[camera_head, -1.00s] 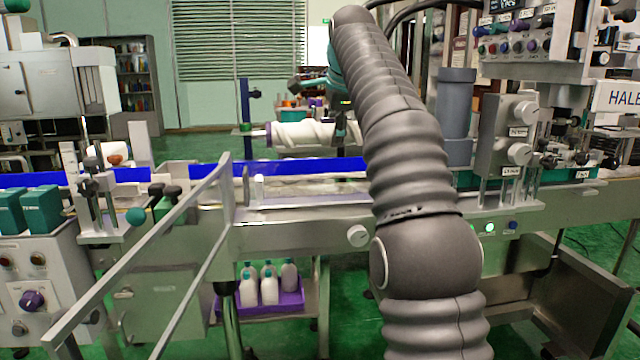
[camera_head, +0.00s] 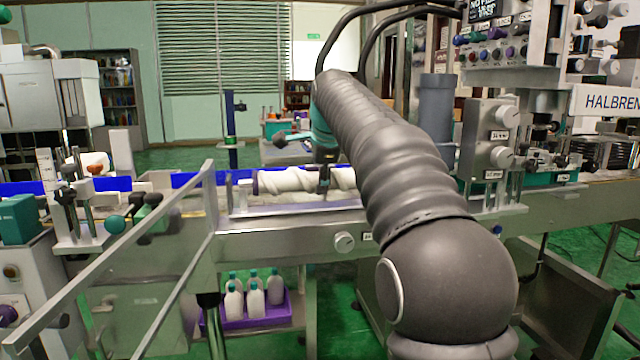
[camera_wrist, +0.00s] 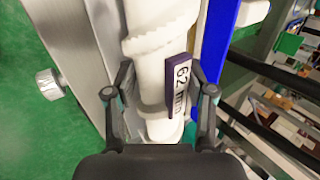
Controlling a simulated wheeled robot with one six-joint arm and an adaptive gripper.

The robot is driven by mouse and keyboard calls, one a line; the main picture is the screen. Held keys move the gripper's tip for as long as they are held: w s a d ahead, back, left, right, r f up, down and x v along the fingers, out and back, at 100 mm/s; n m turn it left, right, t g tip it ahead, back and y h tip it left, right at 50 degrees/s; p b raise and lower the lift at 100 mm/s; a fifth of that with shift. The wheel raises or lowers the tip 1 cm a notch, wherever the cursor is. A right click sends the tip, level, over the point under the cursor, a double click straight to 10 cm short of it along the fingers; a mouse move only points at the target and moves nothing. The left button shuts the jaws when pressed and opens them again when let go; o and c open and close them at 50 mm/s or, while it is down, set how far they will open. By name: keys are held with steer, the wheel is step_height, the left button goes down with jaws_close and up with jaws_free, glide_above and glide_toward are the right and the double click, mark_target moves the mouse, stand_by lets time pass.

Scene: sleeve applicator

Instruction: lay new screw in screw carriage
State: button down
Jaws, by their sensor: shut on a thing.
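The new screw is a white spiral rod (camera_head: 290,180) with a dark purple left end. It lies level, low over the metal bed of the machine. In the wrist view the screw (camera_wrist: 158,60) runs between my fingers, beside a purple tag reading "62 mm" (camera_wrist: 180,85). My gripper (camera_wrist: 161,105) is shut on the screw, with one finger on each side; it also shows in the head view (camera_head: 325,180). What seems to be the screw carriage is the metal bed with a small upright plate (camera_head: 300,208) under the screw. I cannot tell whether the screw touches it.
A slanting metal guard rail (camera_head: 150,260) stands at the front left. A grey knob block (camera_head: 490,140) and a grey column (camera_head: 436,105) stand right of the screw. A blue strip (camera_head: 190,179) runs behind the bed. Several bottles sit in a purple crate (camera_head: 258,318) below.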

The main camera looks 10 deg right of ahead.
steer(key=shift+f, duration=0.2)
steer(key=shift+c, duration=2)
jaws_free()
steer(key=shift+f, duration=0.15)
steer(key=p+v, duration=0.2)
steer(key=v, duration=1)
steer(key=shift+s, duration=0.1)
